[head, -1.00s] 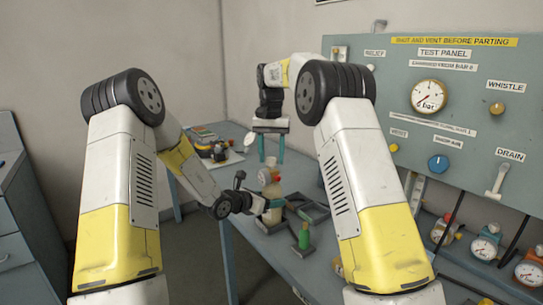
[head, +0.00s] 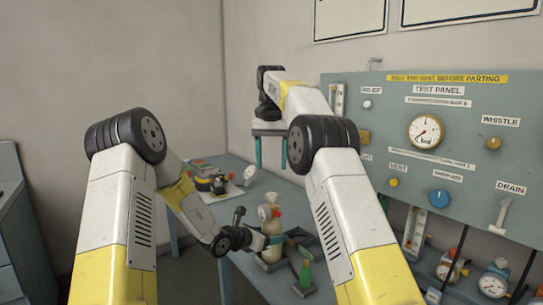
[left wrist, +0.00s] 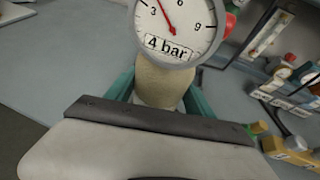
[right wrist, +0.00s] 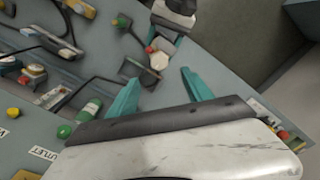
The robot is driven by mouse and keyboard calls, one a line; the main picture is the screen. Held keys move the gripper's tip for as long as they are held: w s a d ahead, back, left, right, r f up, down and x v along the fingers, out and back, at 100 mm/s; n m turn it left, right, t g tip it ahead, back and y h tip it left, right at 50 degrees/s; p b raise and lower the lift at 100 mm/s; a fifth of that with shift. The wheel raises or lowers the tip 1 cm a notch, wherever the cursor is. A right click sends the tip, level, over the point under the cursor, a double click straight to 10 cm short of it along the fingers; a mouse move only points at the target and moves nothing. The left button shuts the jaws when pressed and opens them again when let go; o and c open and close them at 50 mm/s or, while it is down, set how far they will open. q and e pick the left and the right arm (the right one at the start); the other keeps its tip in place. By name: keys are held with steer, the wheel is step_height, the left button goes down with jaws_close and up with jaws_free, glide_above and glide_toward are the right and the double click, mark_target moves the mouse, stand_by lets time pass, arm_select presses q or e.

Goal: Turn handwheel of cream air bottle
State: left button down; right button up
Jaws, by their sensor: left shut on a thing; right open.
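The cream air bottle (head: 268,213) stands upright by the table's near edge, with a red part on its top. My left gripper (head: 266,240) is shut around its body. In the left wrist view, the cream body (left wrist: 158,82) sits between the teal fingers, below a round gauge (left wrist: 178,25) labelled "4 bar". A red part (left wrist: 231,22) shows behind the gauge, partly hidden. My right gripper (head: 270,146) is open and empty, above and apart from the bottle. In the right wrist view, the bottle's top (right wrist: 158,61) lies beyond the open teal fingers; I cannot clearly make out the handwheel.
A green bottle (head: 305,274) stands in a dark holder right of the cream one. The test panel (head: 460,150) rises at the right, with gauges (head: 493,285) below it. Small items (head: 212,183) lie on the far table. Space above the bottle is clear.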

steer(key=shift+s+r, duration=0.1)
steer(key=shift+r, duration=0.95)
arm_select(q)
steer(key=shift+c, duration=1.4)
jaws_free()
steer(key=shift+a, duration=0.1)
